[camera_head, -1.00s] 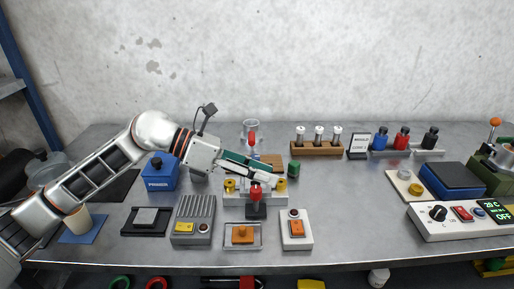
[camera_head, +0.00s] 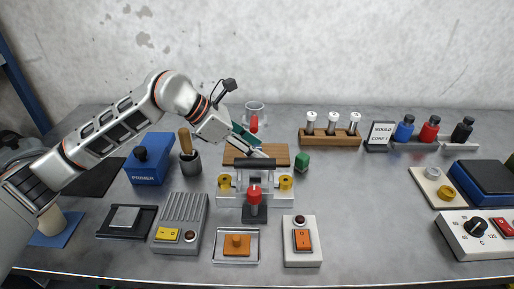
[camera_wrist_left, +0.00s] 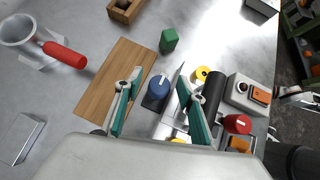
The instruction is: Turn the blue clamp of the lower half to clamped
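The blue clamp (camera_wrist_left: 160,86) is a round blue knob with a white line, seen in the left wrist view beside the wooden board. My left gripper (camera_wrist_left: 159,76) is open, one teal finger on each side of the knob; I cannot tell whether they touch it. In the head view the left gripper (camera_head: 262,150) is over the back of the pale mould fixture (camera_head: 232,199), and the blue knob is hidden there. The fixture has a red knob (camera_head: 254,194) in front, yellow knobs (camera_head: 225,181) at its sides and a dark handle bar (camera_head: 254,162).
The wooden board (camera_head: 279,153) lies behind the fixture, with a green block (camera_head: 302,162) to its right.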

